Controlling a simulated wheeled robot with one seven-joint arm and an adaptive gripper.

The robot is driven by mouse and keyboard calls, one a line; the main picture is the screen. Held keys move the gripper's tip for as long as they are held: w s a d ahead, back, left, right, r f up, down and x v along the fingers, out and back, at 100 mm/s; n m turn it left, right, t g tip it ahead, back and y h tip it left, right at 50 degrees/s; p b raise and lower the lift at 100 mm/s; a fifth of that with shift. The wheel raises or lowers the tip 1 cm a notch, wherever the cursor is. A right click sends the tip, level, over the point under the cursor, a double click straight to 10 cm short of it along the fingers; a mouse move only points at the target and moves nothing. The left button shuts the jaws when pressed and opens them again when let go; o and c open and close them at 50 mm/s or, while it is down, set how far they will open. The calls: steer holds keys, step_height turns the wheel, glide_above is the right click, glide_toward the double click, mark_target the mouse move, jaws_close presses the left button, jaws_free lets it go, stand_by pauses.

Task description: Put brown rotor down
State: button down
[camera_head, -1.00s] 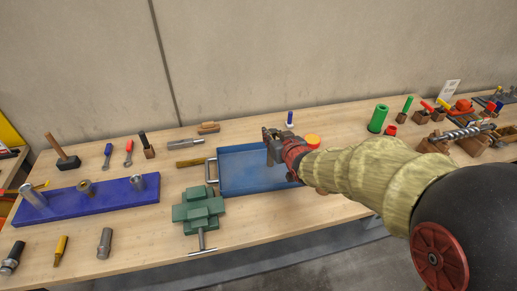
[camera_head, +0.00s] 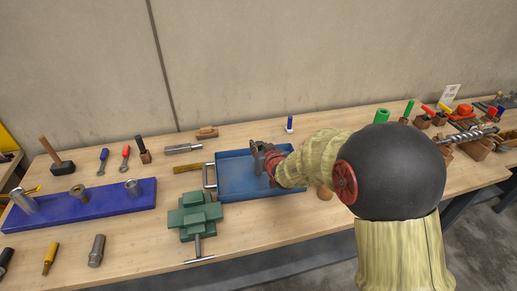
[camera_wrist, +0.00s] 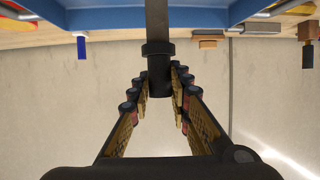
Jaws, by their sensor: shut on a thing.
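My gripper (camera_wrist: 158,85) is shut on the brown rotor (camera_wrist: 157,25). In the wrist view the rotor has a dark collared end between the fingers and a grey-brown shaft reaching to the top edge of the picture. In the head view my gripper (camera_head: 262,155) is over the back part of the blue tray (camera_head: 225,182), and the arm partly hides the rotor and the tray's right side. The wrist view shows the blue tray (camera_wrist: 100,18) beyond the rotor. I cannot tell whether the rotor touches the tray.
A green vise (camera_head: 195,216) stands in front of the tray. A blue stand (camera_head: 105,203) with upright metal parts lies at the left. A blue-topped peg (camera_head: 290,124) stands behind the tray. A hammer (camera_head: 62,168) and hand tools lie at the back left.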

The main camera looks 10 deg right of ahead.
stand_by(0.3)
steer(key=c, duration=2.1)
jaws_free()
steer(key=shift+f, duration=0.15)
steer(key=o, duration=0.4)
steer(key=shift+c, duration=0.2)
steer(key=shift+o, duration=0.4)
steer(key=shift+s+r, duration=0.25)
steer(key=shift+r, duration=0.15)
steer(key=s+d+r+g+p, duration=0.1)
steer(key=s+r, duration=0.3)
steer(key=s, duration=0.3)
steer(key=s+r+g+h+p, duration=0.1)
steer(key=s+r, duration=0.2)
steer(key=s, duration=0.4)
steer(key=s+d+r+g+p, duration=0.1)
steer(key=s+r, duration=0.3)
steer(key=s, duration=0.3)
steer(key=s+a+r+g, duration=0.2)
steer(key=s+g, duration=0.2)
steer(key=s, duration=1.6)
steer(key=shift+r+m+g, duration=0.15)
steer(key=shift+m+g, duration=0.15)
steer(key=shift+g, duration=0.1)
